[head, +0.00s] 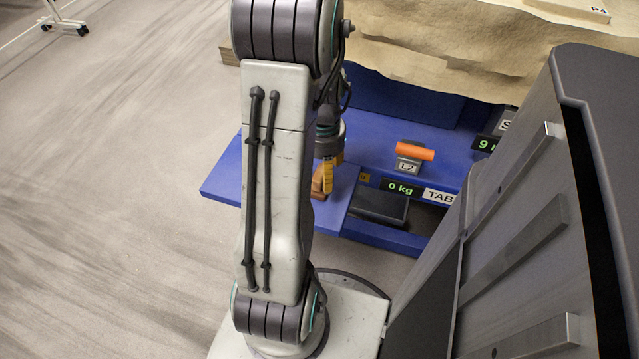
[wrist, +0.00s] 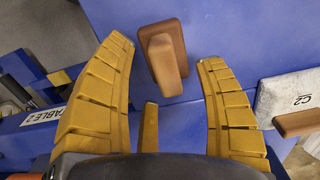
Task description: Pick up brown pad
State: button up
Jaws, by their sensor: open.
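The brown pad (wrist: 167,62) is a small brown block with a raised grip on top. It lies on the blue surface (wrist: 225,25) in the wrist view, between and just beyond my fingertips. In the head view the pad (head: 318,187) is partly hidden behind my arm and finger. In the head view my gripper (head: 328,174) points down at the blue surface, close beside the pad.
A grey block marked C2 (wrist: 288,92) lies right of my fingers in the wrist view. In the head view, an orange-topped L2 block (head: 411,157) and a dark scale (head: 379,206) reading 0 kg stand to the right. A tall grey cabinet (head: 520,220) fills the right side.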

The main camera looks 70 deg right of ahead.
jog(key=shift+f, duration=0.85)
grip_shut()
